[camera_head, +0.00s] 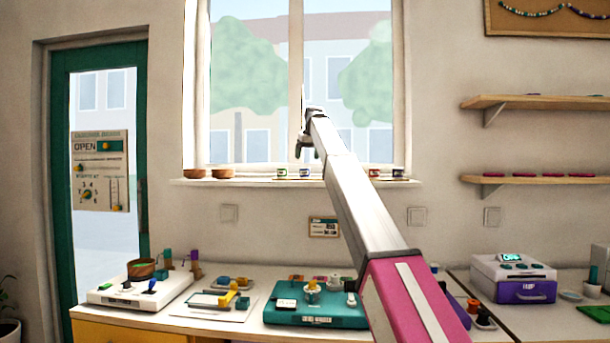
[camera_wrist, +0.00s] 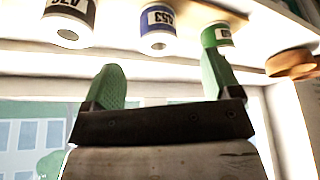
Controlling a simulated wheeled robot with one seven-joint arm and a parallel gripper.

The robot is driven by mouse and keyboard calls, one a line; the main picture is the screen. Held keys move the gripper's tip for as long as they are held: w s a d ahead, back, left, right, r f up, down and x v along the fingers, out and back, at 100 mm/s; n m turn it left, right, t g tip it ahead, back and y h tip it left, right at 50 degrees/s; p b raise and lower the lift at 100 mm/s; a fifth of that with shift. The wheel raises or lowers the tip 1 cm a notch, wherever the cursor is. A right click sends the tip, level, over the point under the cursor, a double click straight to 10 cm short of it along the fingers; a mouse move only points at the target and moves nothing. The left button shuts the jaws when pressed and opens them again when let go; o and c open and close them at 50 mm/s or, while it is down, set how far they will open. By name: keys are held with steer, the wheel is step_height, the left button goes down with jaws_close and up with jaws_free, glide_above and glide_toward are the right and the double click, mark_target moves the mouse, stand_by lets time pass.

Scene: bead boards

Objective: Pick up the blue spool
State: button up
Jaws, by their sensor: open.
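The blue spool (camera_wrist: 158,38) is white with a blue label, and stands on the windowsill in the wrist view, which appears upside down. It also shows small on the sill in the head view (camera_head: 305,173). My gripper (camera_wrist: 164,72) is open and empty, its two green fingers spread apart. The blue spool lies beyond the fingertips, roughly in line with the gap between them, and is not touched. In the head view my gripper (camera_head: 305,148) is just above the sill, over the blue spool.
A green-labelled spool (camera_wrist: 217,35) and a dark-labelled spool (camera_wrist: 70,22) flank the blue one. A wooden bowl (camera_wrist: 291,64) stands past the green spool. More spools (camera_head: 398,173) stand along the sill (camera_head: 255,183). The window glass is behind. A bench with boards (camera_head: 316,313) lies below.

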mark_target(305, 171)
steer(key=x, duration=0.8)
steer(key=shift+w+d+f, duration=0.1)
steer(key=shift+w, duration=0.1)
steer(key=c, duration=1)
